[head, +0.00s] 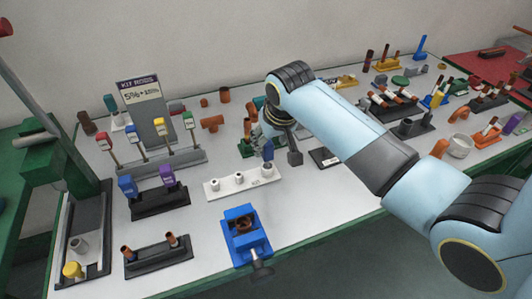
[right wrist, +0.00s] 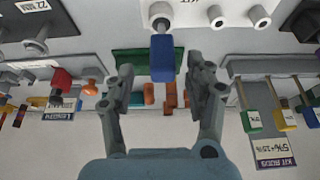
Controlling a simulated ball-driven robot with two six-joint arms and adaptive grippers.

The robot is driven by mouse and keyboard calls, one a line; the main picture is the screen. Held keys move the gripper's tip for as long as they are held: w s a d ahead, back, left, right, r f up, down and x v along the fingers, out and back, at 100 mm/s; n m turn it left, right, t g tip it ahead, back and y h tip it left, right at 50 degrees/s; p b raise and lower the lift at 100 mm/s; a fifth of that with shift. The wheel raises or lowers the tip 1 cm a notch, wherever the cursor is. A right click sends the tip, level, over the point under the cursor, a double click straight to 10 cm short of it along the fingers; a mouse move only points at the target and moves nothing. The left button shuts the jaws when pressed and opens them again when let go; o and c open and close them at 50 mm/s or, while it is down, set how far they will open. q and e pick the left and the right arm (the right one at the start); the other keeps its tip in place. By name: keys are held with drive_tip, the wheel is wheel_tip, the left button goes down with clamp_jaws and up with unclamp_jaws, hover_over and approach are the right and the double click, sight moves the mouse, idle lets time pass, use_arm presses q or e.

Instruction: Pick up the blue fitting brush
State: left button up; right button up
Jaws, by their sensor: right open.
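The blue fitting brush (head: 268,151) stands handle up in the right-hand hole of a white holder (head: 228,185), in the middle of the table. In the right wrist view its blue handle (right wrist: 162,58) shows between the two finger tips, with a gap on either side. My right gripper (head: 279,149) is open and empty, with its fingers reaching down around the brush's position. Part of the gripper is hidden by my own arm in the head view. The white holder (right wrist: 200,13) also shows at the top of the right wrist view. My left gripper is not in view.
A blue vise (head: 246,240) stands at the front edge. A black holder (head: 160,204) with a blue and a purple piece is to the left. A grey rack (head: 160,165) with several coloured-handled brushes and a sign (head: 142,98) stands behind it. Copper fittings (head: 212,123) lie farther back.

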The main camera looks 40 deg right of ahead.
sight(267, 159)
drive_tip(key=shift+w+f, duration=0.2)
drive_tip(key=shift+f, duration=0.25)
drive_tip(key=shift+w+f, duration=0.15)
drive_tip(key=shift+f, duration=0.1)
drive_tip(key=x, duration=0.4)
drive_tip(key=shift+w+f, duration=0.1)
drive_tip(key=shift+f, duration=0.25)
drive_tip(key=c, duration=0.3)
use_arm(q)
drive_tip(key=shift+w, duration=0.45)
use_arm(e)
clamp_jaws()
